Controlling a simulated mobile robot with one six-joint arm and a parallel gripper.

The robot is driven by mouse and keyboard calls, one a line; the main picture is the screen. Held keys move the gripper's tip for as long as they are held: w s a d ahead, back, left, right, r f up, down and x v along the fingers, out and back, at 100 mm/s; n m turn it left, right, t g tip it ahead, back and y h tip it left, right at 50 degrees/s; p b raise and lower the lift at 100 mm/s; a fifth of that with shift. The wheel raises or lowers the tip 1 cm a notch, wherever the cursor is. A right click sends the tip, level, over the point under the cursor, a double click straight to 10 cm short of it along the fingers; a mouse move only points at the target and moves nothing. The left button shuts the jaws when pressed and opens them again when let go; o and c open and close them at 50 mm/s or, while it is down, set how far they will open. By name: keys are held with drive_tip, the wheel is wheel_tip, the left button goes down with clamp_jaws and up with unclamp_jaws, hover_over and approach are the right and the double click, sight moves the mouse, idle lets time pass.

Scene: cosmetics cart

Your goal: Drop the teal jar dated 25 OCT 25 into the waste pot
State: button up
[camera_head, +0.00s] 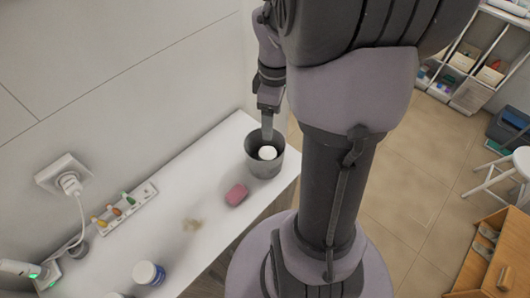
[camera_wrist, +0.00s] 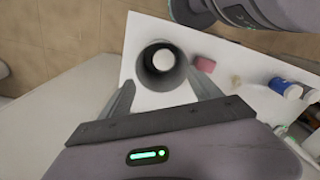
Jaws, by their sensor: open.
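The dark grey waste pot (camera_head: 252,165) stands at the far right end of the white cart top; the wrist view shows it from above (camera_wrist: 147,80). A round white lid (camera_head: 267,152) shows inside the pot, also in the wrist view (camera_wrist: 163,59); the body below it is hidden, so I cannot tell its colour or date. My gripper (camera_wrist: 160,78) is open and empty, its fingers apart above the near side of the pot. A blue jar with a white lid (camera_head: 150,274) stands near the front; no date is readable. It also shows in the wrist view (camera_wrist: 283,88).
A pink block (camera_head: 236,195) lies close to the pot. A beige smear (camera_head: 192,225) marks the cart top. The cart edge is close beside the pot.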

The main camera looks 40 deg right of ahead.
wheel_tip(320, 180, up, 13)
drive_tip(key=p, duration=0.3)
drive_tip(key=shift+p, duration=0.35)
drive_tip(key=shift+d, duration=0.15)
drive_tip(key=s+a+f+m+t+b, duration=0.2)
drive_tip(key=a+f+m+b, duration=0.1)
drive_tip(key=a, duration=0.5)
drive_tip(key=s+a+f+m+t+y+b, duration=0.1)
drive_tip(key=s+a+f+m+t+b, duration=0.1)
drive_tip(key=a+f+m+b, duration=0.2)
drive_tip(key=s+a+f+m+t+b, duration=0.1)
drive_tip(key=s+a+f+m+b, duration=0.2)
drive_tip(key=a+b, duration=0.5)
drive_tip(key=a+f+m, duration=0.1)
drive_tip(key=a, duration=0.3)
drive_tip(key=shift+a+f+t+y, duration=0.3)
drive_tip(key=shift+t+y, duration=0.1)
